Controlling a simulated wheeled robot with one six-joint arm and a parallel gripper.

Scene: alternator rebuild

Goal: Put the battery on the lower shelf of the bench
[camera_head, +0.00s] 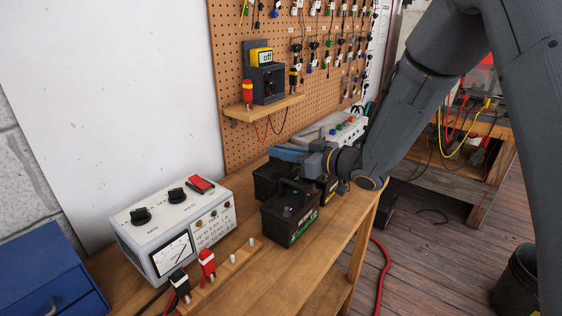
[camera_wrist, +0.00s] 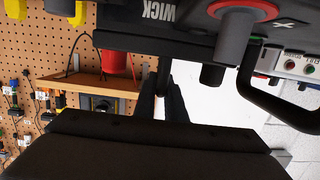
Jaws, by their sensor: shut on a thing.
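A black battery (camera_head: 288,215) with a raised carry handle and a green-marked label stands upright on the wooden bench (camera_head: 325,240), at the middle of the head view. A second dark box (camera_head: 268,180), also battery-like, is close behind it. My gripper (camera_head: 322,167) is over these two, coming from the right, and is shut on a battery; its fingertips are partly hidden. In the wrist view my gripper's dark fingers (camera_wrist: 165,95) show. A battery top (camera_wrist: 120,32) with "WICK" lettering, a red-ringed post and a plus sign is very close there.
A white charger (camera_head: 175,225) with dials stands at the left, with red and black plugs before it. A blue toolbox (camera_head: 45,275) is at the lower left. A pegboard (camera_head: 235,60) with a small shelf rises behind.

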